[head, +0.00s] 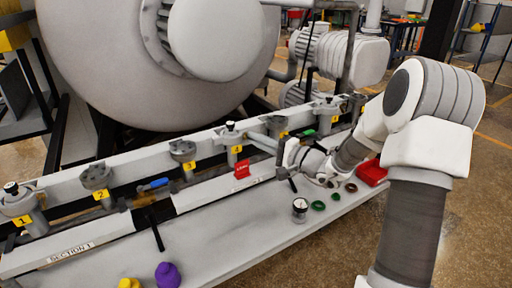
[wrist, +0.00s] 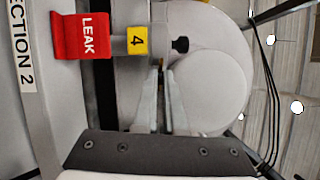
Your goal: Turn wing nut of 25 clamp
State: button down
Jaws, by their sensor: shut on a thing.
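My gripper (head: 252,138) reaches in from the right to the fitting at port 4 (head: 231,130), just above the yellow label 4. In the wrist view my gripper (wrist: 160,75) has its two grey fingers close together, shut on a thin part between the tips. That part appears to be the clamp's wing nut, but the fingers hide nearly all of it. The clamp itself cannot be made out clearly. A small dark knob (wrist: 180,44) shows just beyond the fingertips, beside the yellow label 4 (wrist: 137,40).
A red LEAK tag (head: 242,170) stands close to port 4, on the gripper's left. Other ports, such as port 3 (head: 183,152), line the rail. The large furnace vessel (head: 120,60) is behind. A gauge (head: 300,208), rings and a red bin (head: 371,173) are on the bench.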

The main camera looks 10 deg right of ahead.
jog(key=shift+n+b, duration=0.45)
jog(key=shift+n, duration=0.05)
jog(key=c, duration=1.3)
grip_release()
jog(key=shift+o, duration=0.2)
jog(key=p+v, duration=0.1)
jog(key=v, duration=1.6)
jog(key=shift+s+d+r, duration=0.15)
jog(key=shift+d+r, duration=0.05)
jog(key=shift+r, duration=0.15)
jog(key=shift+a, duration=0.1)
